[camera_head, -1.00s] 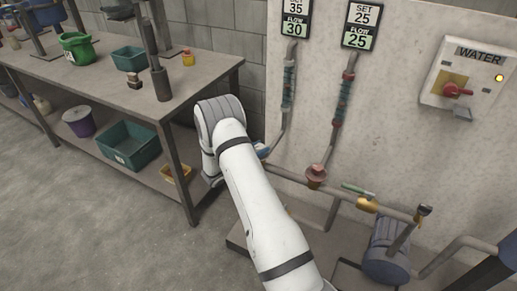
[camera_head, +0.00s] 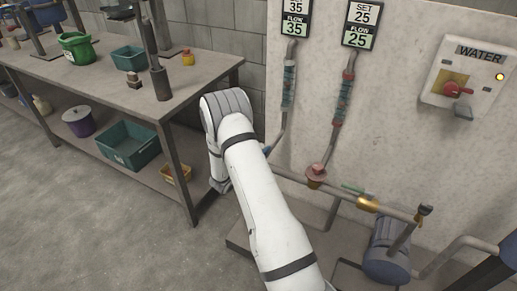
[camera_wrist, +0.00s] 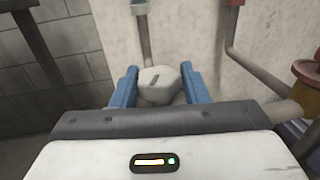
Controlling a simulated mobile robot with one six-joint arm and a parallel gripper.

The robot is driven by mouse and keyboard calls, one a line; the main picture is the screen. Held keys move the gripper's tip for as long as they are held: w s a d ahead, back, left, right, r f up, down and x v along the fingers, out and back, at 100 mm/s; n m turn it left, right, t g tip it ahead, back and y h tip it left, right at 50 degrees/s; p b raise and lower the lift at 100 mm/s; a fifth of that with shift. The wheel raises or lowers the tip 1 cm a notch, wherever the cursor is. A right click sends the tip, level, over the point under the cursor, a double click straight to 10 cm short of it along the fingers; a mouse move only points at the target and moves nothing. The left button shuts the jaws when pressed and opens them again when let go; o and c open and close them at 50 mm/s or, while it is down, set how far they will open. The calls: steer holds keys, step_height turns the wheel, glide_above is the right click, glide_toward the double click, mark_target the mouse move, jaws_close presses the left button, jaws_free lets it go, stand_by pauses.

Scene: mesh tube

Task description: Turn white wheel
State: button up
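The white wheel (camera_wrist: 158,86) shows in the wrist view, at the foot of a grey pipe, with a dark slot mark on its face. My gripper (camera_wrist: 159,84) has one blue finger on each side of the wheel, and both appear to be against its rim. In the head view my arm hides the wheel and most of the gripper. The left display (camera_head: 294,20) above that pipe reads FLOW 35 and 35 on its upper line. The right display (camera_head: 360,24) reads SET 25 and FLOW 25.
A red-brown wheel (camera_head: 316,175) sits on the right pipe, close to my gripper. A yellow valve with a green handle (camera_head: 367,202) and a blue pump (camera_head: 388,255) are farther right. A workbench (camera_head: 205,75) with bins stands at left.

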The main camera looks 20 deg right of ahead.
steer(key=o, duration=0.3)
steer(key=shift+o, duration=0.2)
steer(key=v, duration=0.7)
steer(key=shift+a, duration=0.4)
steer(key=shift+s, duration=0.15)
steer(key=s+d+r+m+g+y+p, duration=0.1)
steer(key=s+r+m+g+y+p, duration=0.1)
steer(key=s+r+m+g, duration=0.5)
steer(key=s+d+r+m+g+y+p, duration=0.25)
steer(key=s+r+m, duration=0.45)
steer(key=s+r, duration=0.45)
steer(key=s+a+r+m+t+y+p, duration=0.3)
steer(key=s+a+r+m+y, duration=0.6)
steer(key=a, duration=0.6)
steer(key=s+r+y+p, duration=0.1)
steer(key=s+r+y, duration=0.1)
steer(key=s+r, duration=0.1)
steer(key=shift+s+r+m+p, duration=0.4)
steer(key=shift+r, duration=0.25)
